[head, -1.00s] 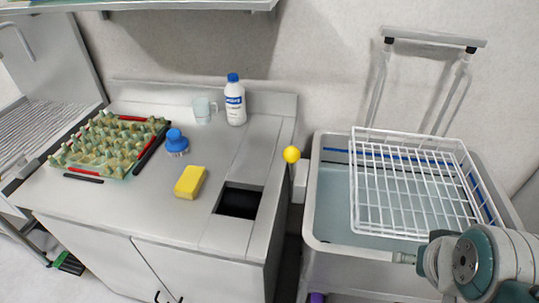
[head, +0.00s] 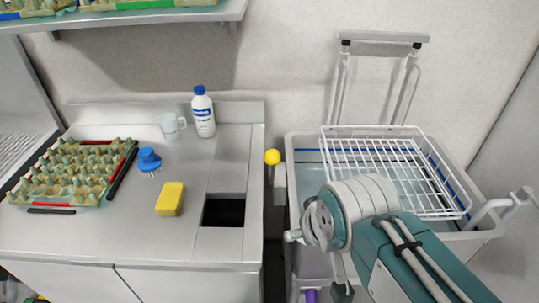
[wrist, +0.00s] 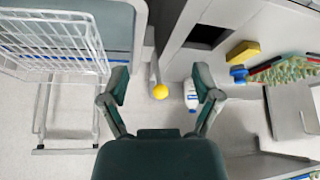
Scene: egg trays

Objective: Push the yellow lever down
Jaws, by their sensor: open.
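The yellow lever knob (head: 272,157) stands between the counter and the sink basin, at the basin's left edge. In the wrist view the yellow knob (wrist: 160,91) shows beyond my gripper, between its two fingers in the picture and apart from them. My gripper (wrist: 161,84) is open and empty, with its fingers spread wide. In the head view my arm reaches in from the lower right over the basin, and the fingers are hard to make out there.
The grey basin (head: 291,190) holds a white wire rack (head: 375,165). On the counter (head: 110,235) are a yellow sponge (head: 170,199), a blue brush (head: 149,160), a clear mug (head: 171,126), a white bottle (head: 204,115) and an egg tray (head: 95,192). A dark square opening (head: 224,211) lies near its right edge.

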